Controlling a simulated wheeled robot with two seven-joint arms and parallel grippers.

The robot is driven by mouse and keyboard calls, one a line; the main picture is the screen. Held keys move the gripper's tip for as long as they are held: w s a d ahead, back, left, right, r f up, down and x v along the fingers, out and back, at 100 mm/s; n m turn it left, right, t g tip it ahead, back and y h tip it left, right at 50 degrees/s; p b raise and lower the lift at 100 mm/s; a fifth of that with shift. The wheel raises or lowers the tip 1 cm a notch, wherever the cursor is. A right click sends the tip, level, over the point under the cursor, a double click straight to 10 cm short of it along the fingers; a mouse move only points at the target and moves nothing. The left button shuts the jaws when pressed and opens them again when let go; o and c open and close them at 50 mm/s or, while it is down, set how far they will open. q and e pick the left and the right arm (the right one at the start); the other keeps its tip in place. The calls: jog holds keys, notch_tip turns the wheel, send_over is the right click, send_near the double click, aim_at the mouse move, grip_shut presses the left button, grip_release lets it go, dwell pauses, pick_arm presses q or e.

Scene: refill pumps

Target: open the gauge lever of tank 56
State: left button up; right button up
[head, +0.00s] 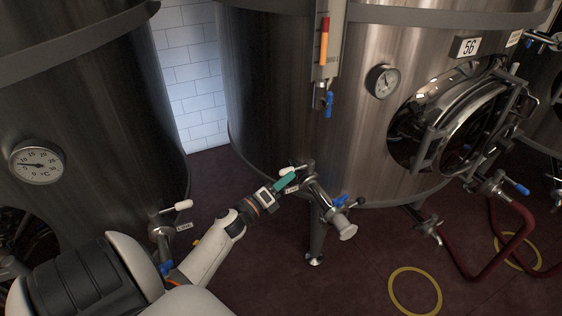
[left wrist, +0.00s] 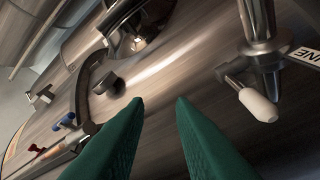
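Tank 56 (head: 270,90) is the large steel tank in the middle of the head view, with its number plate (head: 468,47) at upper right. Its level gauge (head: 325,45) is an upright strip with an orange band. A blue gauge lever (head: 329,104) hangs pointing down at the valve below the strip. My left gripper (head: 291,177) is well below and left of that lever, close to a white-handled valve low on the tank. In the left wrist view its green fingers (left wrist: 160,101) are apart with nothing between them. The white handle (left wrist: 258,105) is to their right. My right gripper is not in view.
A bottom outlet (head: 345,229) with a blue lever (head: 340,201) juts out near my left gripper. A round dial (head: 383,81) and an oval hatch (head: 455,120) are on the tank. Another tank (head: 80,100) stands left. Red hoses (head: 470,272) lie at right.

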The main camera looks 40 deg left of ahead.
pick_arm(q)
notch_tip(320, 180, down, 11)
jog(key=s+n+g+y, duration=0.1)
jog(key=n+g, duration=0.1)
jog(key=n, duration=0.3)
jog(key=shift+s+d+r+y+b, duration=0.15)
jog(key=shift+s+d+y+b, duration=0.15)
jog(key=shift+s+y+b, duration=0.1)
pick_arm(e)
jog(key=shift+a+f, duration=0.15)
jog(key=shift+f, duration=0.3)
